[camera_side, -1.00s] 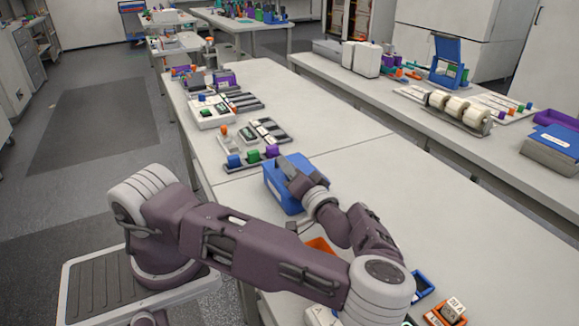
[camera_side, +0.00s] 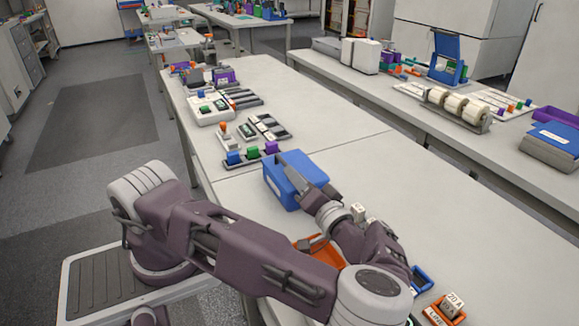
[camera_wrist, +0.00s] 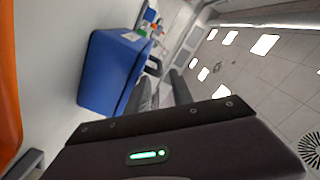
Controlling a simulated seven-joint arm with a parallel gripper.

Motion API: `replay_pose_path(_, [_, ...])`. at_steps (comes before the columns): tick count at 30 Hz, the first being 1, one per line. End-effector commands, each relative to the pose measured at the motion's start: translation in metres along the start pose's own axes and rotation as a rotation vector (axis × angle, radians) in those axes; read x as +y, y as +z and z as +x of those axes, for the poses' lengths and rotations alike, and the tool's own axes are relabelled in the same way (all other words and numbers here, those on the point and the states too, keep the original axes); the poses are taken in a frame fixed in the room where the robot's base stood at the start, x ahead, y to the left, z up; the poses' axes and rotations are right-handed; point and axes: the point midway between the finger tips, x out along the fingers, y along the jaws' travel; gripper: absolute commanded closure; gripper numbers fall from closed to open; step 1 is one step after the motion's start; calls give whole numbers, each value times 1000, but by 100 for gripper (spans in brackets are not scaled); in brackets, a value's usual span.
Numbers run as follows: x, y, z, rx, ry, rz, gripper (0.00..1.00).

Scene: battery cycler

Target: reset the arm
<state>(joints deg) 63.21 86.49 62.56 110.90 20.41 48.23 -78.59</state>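My gripper (camera_side: 308,180) is at the right front edge of the blue bin (camera_side: 282,193), its fingers overlapping the bin in the side view. Whether they touch it cannot be told. Two dark fingers (camera_wrist: 163,92) show apart in the wrist view, with nothing seen between them. The blue bin also shows in the wrist view (camera_wrist: 108,72), beyond the fingers. My arm reaches across the table's near edge and hides part of the tabletop.
An orange tray (camera_side: 320,254) lies beside my forearm. A small white block (camera_side: 358,211) is behind the wrist. A labelled block (camera_side: 453,304) sits in an orange bin at the lower right. A rack with coloured blocks (camera_side: 252,160) stands behind the blue bin. The table's right side is clear.

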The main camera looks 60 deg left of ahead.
Motion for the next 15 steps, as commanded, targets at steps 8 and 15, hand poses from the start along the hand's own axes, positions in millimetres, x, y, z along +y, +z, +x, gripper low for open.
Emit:
replay_pose_path(8, [1,-2,-9,4,4,-4,67])
replay_pose_path(15, [-18,8,-2,-147,-19,68,67])
